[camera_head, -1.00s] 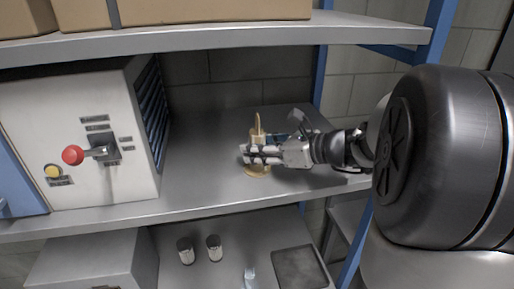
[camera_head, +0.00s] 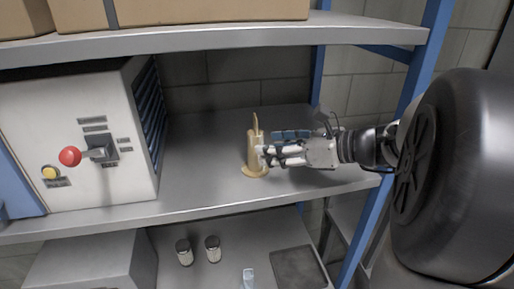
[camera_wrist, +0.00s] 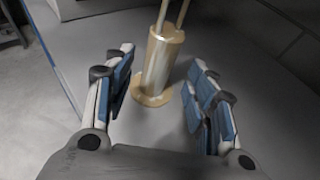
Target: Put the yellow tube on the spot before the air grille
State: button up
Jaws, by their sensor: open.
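The yellow tube (camera_head: 256,152) stands upright on the middle shelf, with a round flange at its foot and thin prongs on top. It also shows in the wrist view (camera_wrist: 159,65), beyond and between the fingers. My gripper (camera_head: 268,155) is at the right of the tube in the head view. In the wrist view my gripper (camera_wrist: 160,95) is open and empty, its blue-padded fingers apart. The air grille (camera_head: 149,112) is the dark slatted side of the white cabinet, left of the tube. No marked spot can be made out on the shelf before it.
The white cabinet (camera_head: 75,150) has a red knob (camera_head: 70,156) and a yellow button (camera_head: 50,172). The shelf (camera_head: 200,165) is bare between grille and tube. Boxes (camera_head: 210,10) stand above. Two cups (camera_head: 184,252) and a dark tray (camera_head: 299,268) are below. A blue post (camera_head: 385,190) stands right.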

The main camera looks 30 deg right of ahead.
jog(key=v, duration=0.6)
jog(key=shift+s+d, duration=0.1)
